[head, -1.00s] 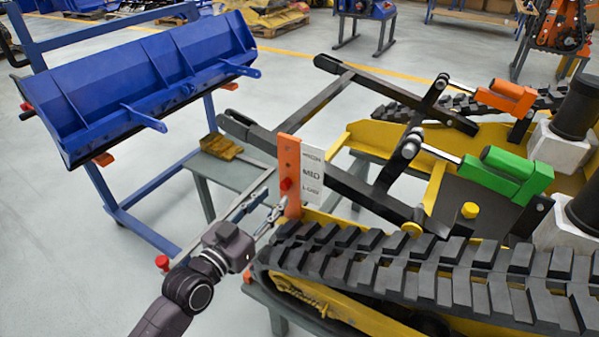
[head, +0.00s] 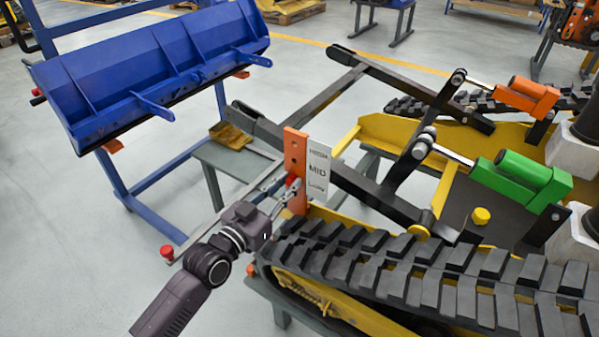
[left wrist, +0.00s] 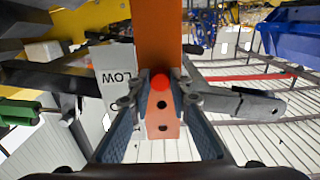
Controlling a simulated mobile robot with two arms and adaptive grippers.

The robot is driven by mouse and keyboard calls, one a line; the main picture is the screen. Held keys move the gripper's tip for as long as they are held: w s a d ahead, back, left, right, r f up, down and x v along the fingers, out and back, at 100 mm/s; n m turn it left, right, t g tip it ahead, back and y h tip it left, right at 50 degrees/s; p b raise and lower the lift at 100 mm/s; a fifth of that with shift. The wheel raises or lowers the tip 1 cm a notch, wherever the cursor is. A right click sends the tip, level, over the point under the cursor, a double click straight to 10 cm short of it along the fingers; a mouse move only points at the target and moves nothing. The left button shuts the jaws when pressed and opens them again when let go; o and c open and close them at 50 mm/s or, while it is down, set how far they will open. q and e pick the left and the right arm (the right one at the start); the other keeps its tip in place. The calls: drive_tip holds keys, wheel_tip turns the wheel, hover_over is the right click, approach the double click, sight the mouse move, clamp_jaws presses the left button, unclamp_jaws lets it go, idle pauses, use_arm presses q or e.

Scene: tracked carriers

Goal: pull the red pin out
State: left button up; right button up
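An orange upright post (head: 296,150) stands at the near end of the yellow tracked carrier, beside a white plate (head: 318,171) marked HIGH, MID and LOW. The red pin (head: 291,181) shows on the post's near face. In the left wrist view the round red pin head (left wrist: 160,83) sits on the orange post, above dark holes. My left gripper (head: 289,189) is at the post. The pin's shaft is hidden. My right gripper is not in view.
Black lift arms (head: 370,185) and a green cylinder (head: 520,175) lie right of the post. A black rubber track (head: 400,270) runs along the front. A blue bucket (head: 150,75) rests on a blue stand at the left. Another red knob (head: 167,252) sits at lower left.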

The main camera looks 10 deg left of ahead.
use_arm(q)
drive_tip(key=shift+s, duration=0.1)
clamp_jaws()
drive_tip(key=shift+s+a, duration=0.1)
drive_tip(key=shift+s, duration=0.05)
drive_tip(key=shift+s+a, duration=0.15)
drive_tip(key=shift+s, duration=0.2)
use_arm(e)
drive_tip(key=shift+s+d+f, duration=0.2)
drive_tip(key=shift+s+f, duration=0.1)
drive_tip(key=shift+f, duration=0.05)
use_arm(q)
drive_tip(key=shift+s+p, duration=0.1)
drive_tip(key=shift+p, duration=0.2)
